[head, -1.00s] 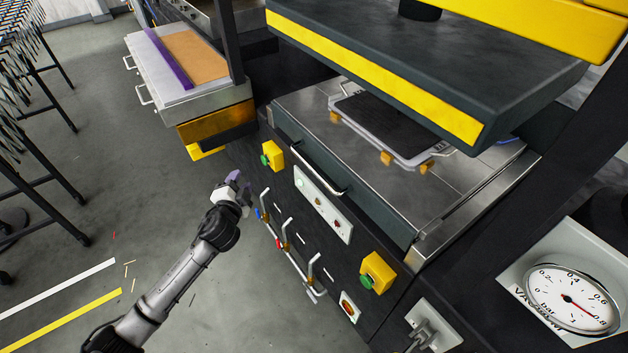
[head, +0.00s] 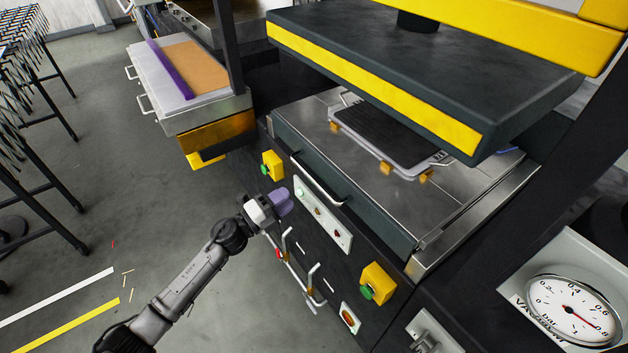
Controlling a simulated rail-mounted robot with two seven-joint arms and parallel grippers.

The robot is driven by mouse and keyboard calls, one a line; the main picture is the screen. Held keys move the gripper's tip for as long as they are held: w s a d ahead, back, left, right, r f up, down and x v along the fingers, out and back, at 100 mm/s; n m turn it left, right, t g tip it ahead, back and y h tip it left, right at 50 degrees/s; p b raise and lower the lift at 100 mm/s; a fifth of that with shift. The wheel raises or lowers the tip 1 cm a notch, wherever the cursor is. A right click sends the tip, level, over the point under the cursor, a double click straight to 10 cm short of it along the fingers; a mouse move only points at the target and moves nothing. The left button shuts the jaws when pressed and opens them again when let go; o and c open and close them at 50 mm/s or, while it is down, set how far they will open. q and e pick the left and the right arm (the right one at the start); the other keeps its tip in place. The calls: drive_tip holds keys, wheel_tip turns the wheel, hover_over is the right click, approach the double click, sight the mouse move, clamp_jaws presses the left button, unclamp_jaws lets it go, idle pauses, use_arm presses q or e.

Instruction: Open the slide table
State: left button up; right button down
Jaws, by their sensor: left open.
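The slide table (head: 385,205) is a grey metal slab with a dark green front, under a raised dark press plate (head: 420,75) with a yellow edge. A light bar handle (head: 317,182) runs along its front. A dark tray with a pale frame (head: 385,130) sits on the table on orange blocks. My left gripper (head: 284,203) is in front of the machine, below and left of the handle, and apart from it. Its purple fingertips are seen partly end-on and hold nothing visible. My right gripper is not in view.
A control panel (head: 340,233) with lit buttons, yellow button boxes (head: 376,284) and lever handles (head: 311,282) cover the front below the table. A vacuum gauge (head: 570,310) stands at right. The floor (head: 130,200) at left is open.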

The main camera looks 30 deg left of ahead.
sight(314, 178)
use_arm(q)
drive_tip(key=b+x, duration=0.1)
drive_tip(key=x, duration=0.9)
clamp_jaws()
idle(0.4)
